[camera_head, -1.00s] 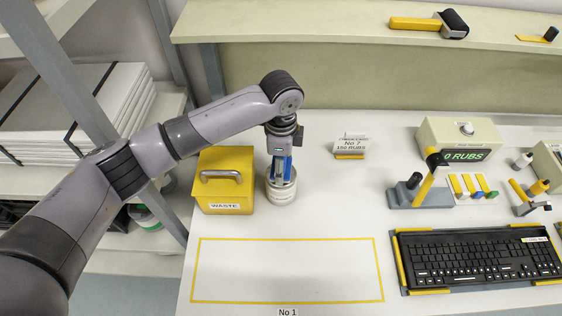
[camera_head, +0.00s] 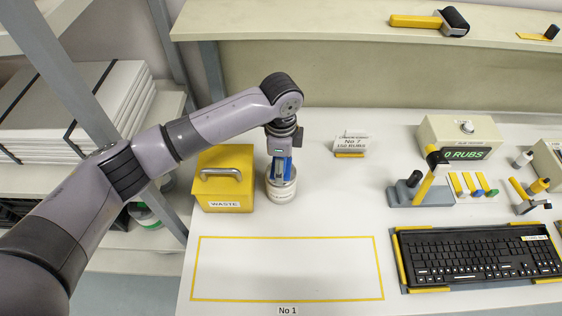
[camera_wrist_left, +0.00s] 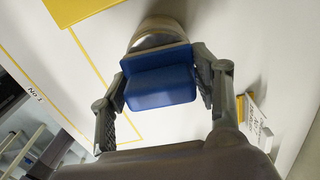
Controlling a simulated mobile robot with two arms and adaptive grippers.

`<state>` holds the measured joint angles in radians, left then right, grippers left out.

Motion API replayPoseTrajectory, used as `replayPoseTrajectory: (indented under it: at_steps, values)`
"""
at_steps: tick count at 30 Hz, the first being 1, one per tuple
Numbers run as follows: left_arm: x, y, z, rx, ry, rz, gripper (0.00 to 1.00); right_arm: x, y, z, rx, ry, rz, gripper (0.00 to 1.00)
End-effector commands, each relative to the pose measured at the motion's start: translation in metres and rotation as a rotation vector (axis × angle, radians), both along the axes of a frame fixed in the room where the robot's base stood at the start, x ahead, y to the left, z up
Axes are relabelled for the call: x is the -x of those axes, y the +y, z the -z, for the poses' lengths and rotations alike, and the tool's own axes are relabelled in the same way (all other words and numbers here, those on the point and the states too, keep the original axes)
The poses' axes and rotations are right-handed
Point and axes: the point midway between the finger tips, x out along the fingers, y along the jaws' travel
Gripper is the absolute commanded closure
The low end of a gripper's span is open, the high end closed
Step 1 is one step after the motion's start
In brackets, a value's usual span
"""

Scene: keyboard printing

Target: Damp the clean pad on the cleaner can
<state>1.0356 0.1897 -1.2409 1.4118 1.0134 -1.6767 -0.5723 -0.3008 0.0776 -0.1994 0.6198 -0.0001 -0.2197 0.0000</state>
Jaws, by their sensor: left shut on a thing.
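The cleaner can (camera_head: 281,188) is a short whitish cylinder with a label, standing on the table just right of the yellow waste box. My left gripper (camera_head: 281,171) points down over it, shut on a blue block (camera_head: 284,166), which I take for the pad's holder. In the left wrist view the blue block (camera_wrist_left: 158,82) sits between both fingers of the gripper (camera_wrist_left: 163,90), with the can's pale rim (camera_wrist_left: 158,38) close behind it. The pad face is hidden, and I cannot tell whether it touches the can's top. My right gripper is not in view.
The waste box (camera_head: 224,180) stands close left of the can. A yellow-outlined empty area (camera_head: 287,268) lies in front. A No 7 card (camera_head: 350,146), a rub counter (camera_head: 459,140), a stamp-like stand (camera_head: 418,190) and a black keyboard (camera_head: 478,258) are to the right.

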Motion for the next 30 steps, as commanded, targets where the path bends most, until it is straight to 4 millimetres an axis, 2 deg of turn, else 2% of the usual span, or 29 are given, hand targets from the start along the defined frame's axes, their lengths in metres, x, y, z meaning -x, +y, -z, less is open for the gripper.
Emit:
replayPoseTrajectory:
  at_steps: [30]
  values:
    - [0.0007, 0.0001, 0.0069, -0.001, 0.002, 0.000, 0.76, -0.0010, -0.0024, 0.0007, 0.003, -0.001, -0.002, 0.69]
